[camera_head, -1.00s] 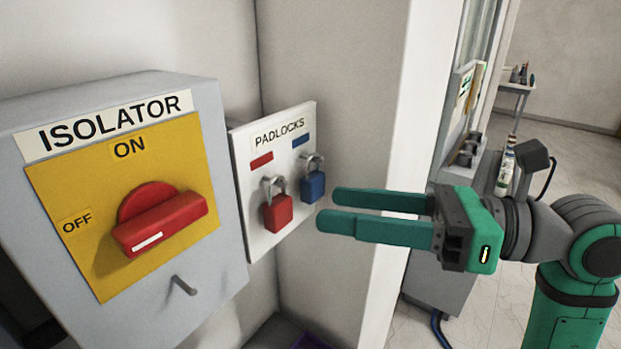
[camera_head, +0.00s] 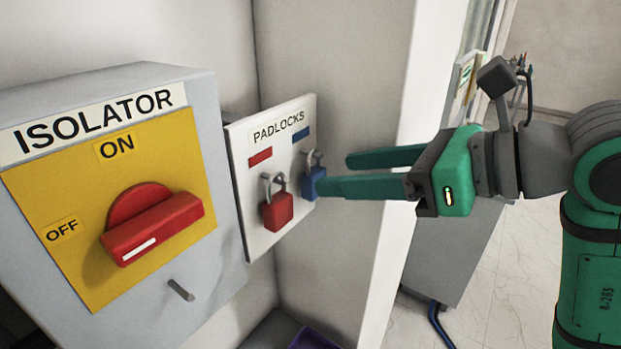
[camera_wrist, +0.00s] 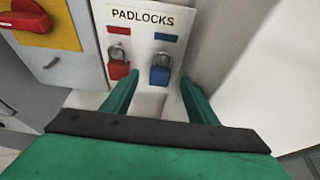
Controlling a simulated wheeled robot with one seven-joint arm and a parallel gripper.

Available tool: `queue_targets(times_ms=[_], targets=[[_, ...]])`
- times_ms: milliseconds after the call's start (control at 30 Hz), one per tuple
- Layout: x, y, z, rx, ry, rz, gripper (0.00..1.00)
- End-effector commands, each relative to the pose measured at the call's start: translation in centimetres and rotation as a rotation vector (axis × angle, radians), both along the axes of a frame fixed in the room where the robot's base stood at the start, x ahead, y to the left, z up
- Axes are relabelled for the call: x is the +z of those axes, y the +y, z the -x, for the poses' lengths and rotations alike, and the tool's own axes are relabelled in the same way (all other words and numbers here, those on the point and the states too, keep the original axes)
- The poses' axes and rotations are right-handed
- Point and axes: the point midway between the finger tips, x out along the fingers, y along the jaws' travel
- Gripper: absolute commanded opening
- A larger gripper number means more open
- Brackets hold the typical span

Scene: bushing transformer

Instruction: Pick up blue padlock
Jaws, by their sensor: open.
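The blue padlock (camera_head: 312,184) hangs by its grey shackle on the white padlocks board (camera_head: 247,208), under a blue label. In the head view, my gripper's near finger covers part of its right side. In the wrist view, the blue padlock (camera_wrist: 160,75) shows whole, ahead of my gripper (camera_wrist: 160,85) and between the lines of its two green fingers. My gripper (camera_head: 331,174) is open and empty, pointing left at the board. I cannot tell whether a fingertip touches the padlock.
A red padlock (camera_head: 277,210) hangs just left of the blue one, and it also shows in the wrist view (camera_wrist: 118,69) near the left finger. The isolator box (camera_head: 226,170) with its red handle (camera_head: 152,225) stands further left. A wall edge (camera_head: 405,170) rises behind my gripper.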

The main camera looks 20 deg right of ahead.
Motion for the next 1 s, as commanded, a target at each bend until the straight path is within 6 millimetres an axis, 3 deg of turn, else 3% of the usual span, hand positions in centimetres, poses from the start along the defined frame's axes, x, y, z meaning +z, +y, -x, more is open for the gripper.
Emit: queue_targets(times_ms=[400,700,733,900,1000], targets=[[-1.4,2.9,-3.8,0.009,0.000,-0.002,0.53],[-1.6,3.2,-4.2,0.006,-0.001,-0.002,0.53],[-1.6,3.1,-4.2,0.006,-0.001,-0.002,0.51],[-1.6,3.1,-4.2,0.004,0.000,-0.001,0.10],[-1.6,3.1,-4.2,0.004,-0.001,-0.002,0.07]])
